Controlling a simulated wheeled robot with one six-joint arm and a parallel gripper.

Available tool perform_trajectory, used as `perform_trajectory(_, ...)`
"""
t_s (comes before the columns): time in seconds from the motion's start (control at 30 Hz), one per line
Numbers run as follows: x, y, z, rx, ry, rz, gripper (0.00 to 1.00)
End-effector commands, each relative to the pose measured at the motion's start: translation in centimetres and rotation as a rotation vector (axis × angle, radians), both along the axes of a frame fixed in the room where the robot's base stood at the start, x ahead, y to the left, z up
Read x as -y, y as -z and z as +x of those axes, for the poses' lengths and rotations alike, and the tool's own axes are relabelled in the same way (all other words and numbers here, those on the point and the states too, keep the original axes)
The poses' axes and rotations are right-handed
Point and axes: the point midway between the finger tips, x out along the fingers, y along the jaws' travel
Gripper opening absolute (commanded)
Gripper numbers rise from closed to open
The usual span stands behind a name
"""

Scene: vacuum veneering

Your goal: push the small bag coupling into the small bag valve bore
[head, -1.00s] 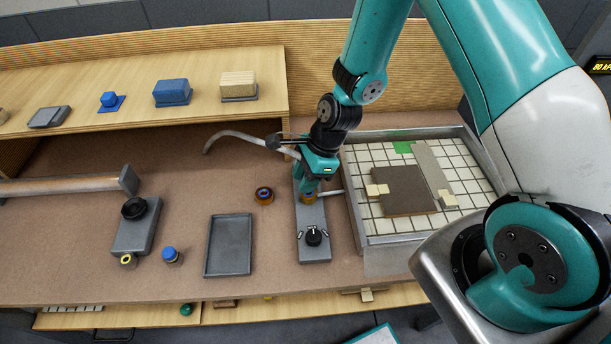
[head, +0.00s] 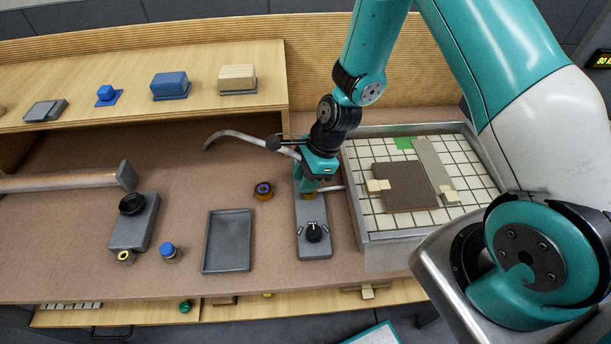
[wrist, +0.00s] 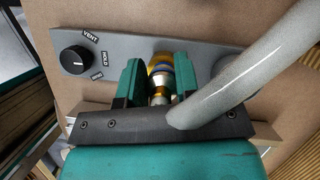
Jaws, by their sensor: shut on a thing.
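My gripper (head: 313,182) points down over the far part of a grey valve plate (head: 312,214). In the wrist view its two green fingers (wrist: 158,85) are shut on the small bag coupling (wrist: 160,92), a brass and silver fitting. A blue ring and a yellow-orange ring show just beyond it, at the plate, in line with the coupling. The fingers and coupling hide the bore, so I cannot tell how deep the coupling sits. The plate carries a black knob (head: 314,232), marked VENT and HOLD in the wrist view (wrist: 74,60).
A grey hose (head: 240,138) arches beside my gripper and crosses the wrist view's right side. A gridded tray (head: 371,237) with a brown panel (head: 404,187) stands right.

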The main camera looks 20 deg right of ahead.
Motion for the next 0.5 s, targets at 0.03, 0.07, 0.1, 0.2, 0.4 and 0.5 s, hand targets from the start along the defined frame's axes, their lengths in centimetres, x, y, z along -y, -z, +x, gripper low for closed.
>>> perform_trajectory(0.03, -0.01, 0.22, 0.00, 0.000, 0.000, 0.000, 0.02)
perform_trajectory(0.07, -0.01, 0.30, 0.00, 0.000, 0.000, 0.000, 0.02)
perform_trajectory(0.1, -0.01, 0.41, 0.00, 0.000, 0.000, 0.000, 0.02)
perform_trajectory(0.2, 0.00, 0.66, -0.01, 0.000, 0.000, 0.000, 0.02)
perform_trajectory(0.4, 0.00, 1.02, -0.01, -0.001, 0.000, 0.000, 0.35)
perform_trajectory(0.5, 0.00, 0.96, -0.01, 0.000, 0.000, 0.000, 0.58)
